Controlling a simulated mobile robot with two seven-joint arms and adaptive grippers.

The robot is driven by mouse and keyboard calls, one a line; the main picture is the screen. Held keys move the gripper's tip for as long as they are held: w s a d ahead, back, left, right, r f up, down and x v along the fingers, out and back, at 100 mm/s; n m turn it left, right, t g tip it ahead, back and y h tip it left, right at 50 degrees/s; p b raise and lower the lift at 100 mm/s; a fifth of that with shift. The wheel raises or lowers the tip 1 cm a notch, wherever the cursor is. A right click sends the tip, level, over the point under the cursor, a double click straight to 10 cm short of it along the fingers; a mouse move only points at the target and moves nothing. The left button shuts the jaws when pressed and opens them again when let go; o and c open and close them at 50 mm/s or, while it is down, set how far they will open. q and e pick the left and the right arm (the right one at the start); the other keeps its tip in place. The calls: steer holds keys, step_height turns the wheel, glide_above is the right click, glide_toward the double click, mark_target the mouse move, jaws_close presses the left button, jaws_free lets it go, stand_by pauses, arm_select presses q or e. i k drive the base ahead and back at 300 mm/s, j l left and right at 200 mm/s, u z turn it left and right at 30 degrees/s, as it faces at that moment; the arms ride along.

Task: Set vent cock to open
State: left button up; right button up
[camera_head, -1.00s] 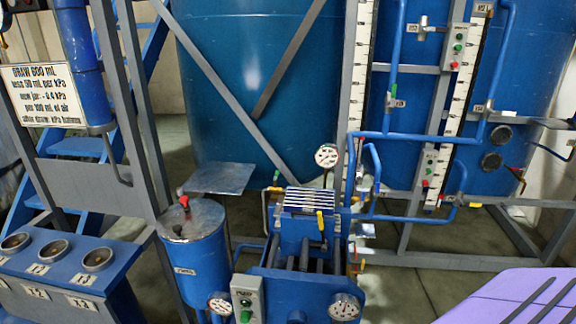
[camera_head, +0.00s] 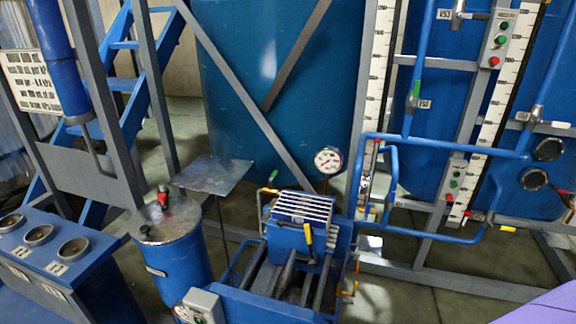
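A blue cylindrical vessel (camera_head: 182,268) with a grey lid stands left of centre. A small red-handled cock (camera_head: 163,190) sits on its lid, with a dark knob (camera_head: 145,230) nearer the front. Several other levers show: a yellow one (camera_head: 308,238) on the front of the blue pump unit (camera_head: 285,244), and a green one (camera_head: 273,176) behind it. No readable label tells which is the vent cock, and its setting cannot be made out. Neither of my grippers is in view.
A grey flat plate (camera_head: 214,176) on a thin post stands behind the vessel. A console with round gauges (camera_head: 39,235) is at left, and a dial gauge (camera_head: 328,160) is above the pump. Blue pipes (camera_head: 425,146) and large tanks fill the back right. A purple surface (camera_head: 540,308) shows at bottom right.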

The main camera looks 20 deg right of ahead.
mark_target(275, 172)
steer(key=l, duration=1.1)
steer(key=i+l, duration=0.15)
steer(key=l, duration=0.95)
